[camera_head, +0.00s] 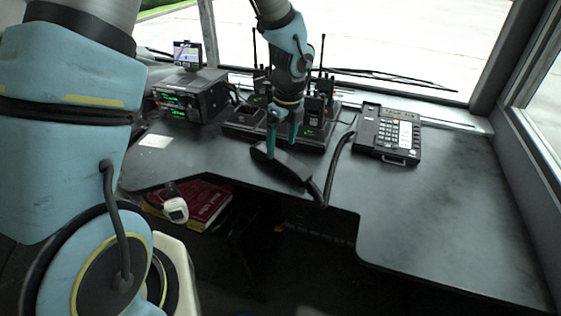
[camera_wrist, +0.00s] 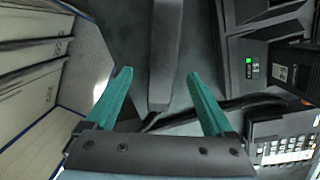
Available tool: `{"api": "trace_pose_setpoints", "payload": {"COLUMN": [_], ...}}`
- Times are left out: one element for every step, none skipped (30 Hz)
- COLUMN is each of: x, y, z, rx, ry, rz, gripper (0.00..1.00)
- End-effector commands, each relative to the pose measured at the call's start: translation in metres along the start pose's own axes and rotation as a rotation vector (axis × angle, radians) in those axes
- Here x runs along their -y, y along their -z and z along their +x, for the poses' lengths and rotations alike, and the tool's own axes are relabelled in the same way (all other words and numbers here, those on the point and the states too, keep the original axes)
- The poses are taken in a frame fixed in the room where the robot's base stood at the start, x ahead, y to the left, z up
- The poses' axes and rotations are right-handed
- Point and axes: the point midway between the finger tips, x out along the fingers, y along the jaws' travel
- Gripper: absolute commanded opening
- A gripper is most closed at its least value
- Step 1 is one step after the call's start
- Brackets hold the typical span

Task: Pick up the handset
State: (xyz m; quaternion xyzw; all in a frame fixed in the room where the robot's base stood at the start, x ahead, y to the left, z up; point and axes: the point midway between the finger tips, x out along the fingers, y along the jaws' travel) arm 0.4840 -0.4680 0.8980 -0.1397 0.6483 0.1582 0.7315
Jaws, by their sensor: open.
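The black handset (camera_head: 285,168) lies near the front edge of the dark desk, its cord running right toward the desk phone base (camera_head: 392,136). My gripper (camera_head: 281,149) is just above it, pointing down, its teal fingers apart. In the wrist view the handset (camera_wrist: 164,58) runs lengthwise between the two open fingers of my gripper (camera_wrist: 160,74), touching neither that I can see. Its near end lies at the level of the fingertips. The exact height gap is hard to tell.
A charger dock (camera_head: 312,134) with upright radios stands close behind my gripper. A radio unit (camera_head: 190,96) with a small screen sits left of it. Red books (camera_head: 205,203) lie below the desk edge. The desk's right side (camera_head: 450,215) is clear.

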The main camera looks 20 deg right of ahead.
Motion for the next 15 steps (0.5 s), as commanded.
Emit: {"api": "trace_pose_setpoints", "payload": {"x": [-0.001, -0.001, 0.0, 0.0, 0.0, 0.0, 0.0, 0.001, 0.002, 0.002, 0.003, 0.004, 0.004, 0.004, 0.004], "y": [0.001, 0.0, 0.0, 0.0, -0.001, -0.001, -0.001, -0.002, -0.003, -0.003, -0.004, -0.005, -0.005, -0.005, -0.005], "z": [0.005, 0.007, 0.009, 0.01, 0.011, 0.014, 0.017, 0.02, 0.025, 0.029, 0.032, 0.038, 0.042, 0.047, 0.051], "rx": [0.0, 0.0, 0.0, 0.0, 0.0, 0.0, -0.001, -0.001, -0.001, -0.001, -0.001, -0.001, 0.0, -0.001, -0.001], "ry": [-0.003, -0.002, -0.001, -0.001, -0.001, -0.001, -0.003, -0.003, -0.003, -0.004, -0.003, -0.004, -0.004, -0.004, -0.003], "rz": [0.002, 0.002, 0.001, 0.0, 0.0, 0.0, 0.0, -0.001, -0.001, -0.001, -0.001, -0.001, -0.001, -0.001, -0.001], "gripper": [0.88, 0.88, 0.88, 0.88, 0.88, 0.88, 0.88, 0.88, 0.88, 0.88, 0.88, 0.88, 0.88, 0.88, 0.88]}}
